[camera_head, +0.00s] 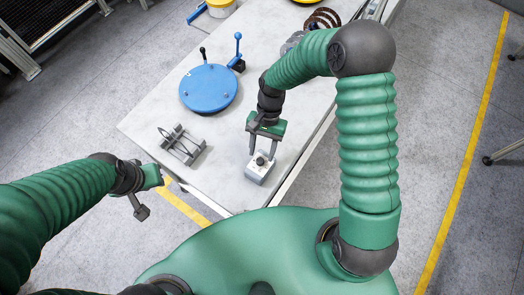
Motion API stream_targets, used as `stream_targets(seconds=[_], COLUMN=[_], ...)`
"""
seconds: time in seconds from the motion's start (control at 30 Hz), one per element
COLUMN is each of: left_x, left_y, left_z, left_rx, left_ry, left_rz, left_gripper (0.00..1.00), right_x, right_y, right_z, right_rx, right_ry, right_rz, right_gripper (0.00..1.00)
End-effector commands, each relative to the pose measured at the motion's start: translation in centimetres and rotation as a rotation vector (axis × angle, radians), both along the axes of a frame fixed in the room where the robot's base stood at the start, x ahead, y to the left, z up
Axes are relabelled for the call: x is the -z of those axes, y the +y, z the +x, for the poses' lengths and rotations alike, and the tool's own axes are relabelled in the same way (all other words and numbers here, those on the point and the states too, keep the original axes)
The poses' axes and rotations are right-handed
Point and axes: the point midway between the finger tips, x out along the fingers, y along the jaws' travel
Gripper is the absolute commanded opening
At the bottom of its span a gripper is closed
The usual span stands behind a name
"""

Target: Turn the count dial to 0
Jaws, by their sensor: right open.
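The count dial (261,161) is a small dark knob on top of a light grey box (257,175) near the table's front edge. My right gripper (262,155) is open above the box, with its two fingers on either side of the knob. I cannot tell whether the fingers touch it. The number on the dial is too small to read. My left gripper (141,205) hangs at the left, off the table's edge and away from the box. Its finger state is not clear.
The pale table (230,132) carries a blue round plate with levers (208,88) and a grey metal rack (181,145). Brown coils (322,18) and a yellow container (220,6) lie farther back. The table top between the rack and the plate is clear.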

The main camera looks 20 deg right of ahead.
Motion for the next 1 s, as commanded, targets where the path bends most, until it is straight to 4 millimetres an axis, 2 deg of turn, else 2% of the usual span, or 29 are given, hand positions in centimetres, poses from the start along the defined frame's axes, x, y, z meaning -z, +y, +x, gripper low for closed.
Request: stream_targets(seconds=[0.2, 0.43, 0.77, 1.0], left_x=[-0.4, -0.3, -0.3, -0.3], left_y=[0.0, 0.0, 0.0, 0.0], left_z=[0.0, 0.0, 0.0, 0.0], left_rx=[-0.001, -0.001, 0.000, -0.001], left_ry=[0.000, 0.000, 0.000, 0.000], left_rz=[0.000, 0.000, 0.000, 0.000], left_gripper=[0.27, 0.27, 0.27, 0.27], right_x=[1.8, 2.0, 1.9, 1.8], right_y=[0.2, -0.1, 0.1, 0.2], right_z=[-0.6, -0.5, -0.7, -0.8], right_rx=[0.000, -0.001, -0.001, -0.003], right_ry=[-0.001, -0.001, 0.001, 0.004], right_rz=[0.002, 0.004, 0.001, 0.003], right_gripper=[0.47, 0.45, 0.02, 0.00])
